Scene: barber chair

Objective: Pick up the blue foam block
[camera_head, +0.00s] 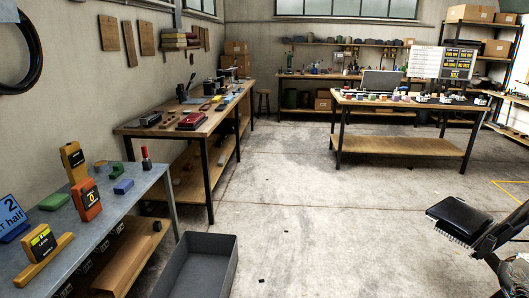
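A small blue block (123,187) lies on the grey-topped table (140,205) at the left, near its right edge. Its material cannot be told at this size. A small green block (117,170) lies just behind it, and a red-capped dark upright item (146,158) stands to its right. Neither of my grippers is in view.
Orange and yellow-black boxes (86,200) stand left of the block, with a flat green piece (54,202) and a blue sign (11,217). A grey open bin (208,265) sits on the floor beside the table. A black padded chair (458,216) is at right.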

